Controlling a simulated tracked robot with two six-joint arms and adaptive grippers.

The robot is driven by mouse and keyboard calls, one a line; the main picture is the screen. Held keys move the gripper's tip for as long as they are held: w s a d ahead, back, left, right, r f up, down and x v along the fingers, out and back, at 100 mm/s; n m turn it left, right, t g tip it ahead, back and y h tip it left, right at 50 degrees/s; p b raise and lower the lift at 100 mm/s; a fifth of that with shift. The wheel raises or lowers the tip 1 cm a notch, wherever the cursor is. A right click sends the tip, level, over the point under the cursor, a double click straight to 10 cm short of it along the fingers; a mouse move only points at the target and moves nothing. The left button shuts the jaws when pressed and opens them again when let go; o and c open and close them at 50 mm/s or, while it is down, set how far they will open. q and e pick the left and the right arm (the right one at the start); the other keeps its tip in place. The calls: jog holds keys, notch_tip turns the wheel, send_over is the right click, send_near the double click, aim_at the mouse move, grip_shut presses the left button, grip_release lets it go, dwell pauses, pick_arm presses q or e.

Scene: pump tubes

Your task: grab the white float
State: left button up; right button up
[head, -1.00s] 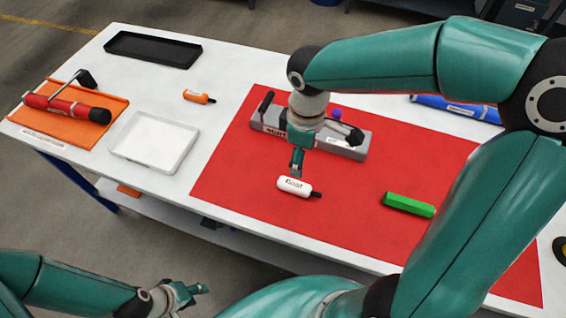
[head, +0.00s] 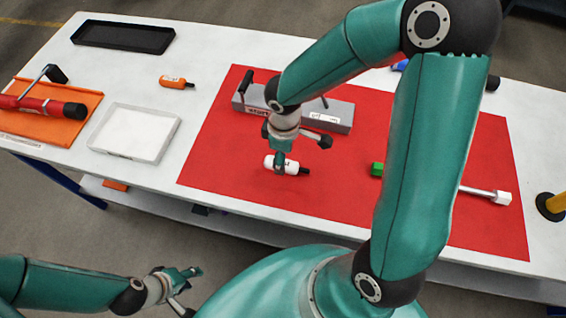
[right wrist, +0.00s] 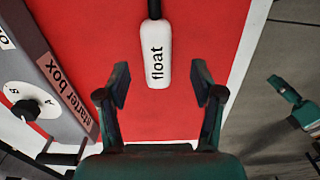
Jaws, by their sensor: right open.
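The white float (head: 294,168), with a black tip, lies on the red mat (head: 232,180) in front of the grey starter box (head: 338,117). My right gripper (head: 280,163) is over it, hiding part of its middle. In the right wrist view the white float (right wrist: 156,62) shows its "float" label and lies lengthwise between the spread fingers of my right gripper (right wrist: 162,86), with a gap on each side. The gripper is open and empty; its height above the float is hard to tell. My left gripper (head: 196,289) is open and empty at the lower left, off the table.
A white tray (head: 100,143), a black tray (head: 85,39) and an orange float (head: 175,83) stand left of the mat. A red tube (head: 45,106) rests on an orange holder at far left.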

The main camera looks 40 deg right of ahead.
aim_at(287, 166)
jog(key=f, duration=0.5)
jog(key=shift+w, duration=0.35)
jog(key=shift+r, duration=0.1)
jog(key=c, duration=1.3)
jog(key=shift+o, duration=0.2)
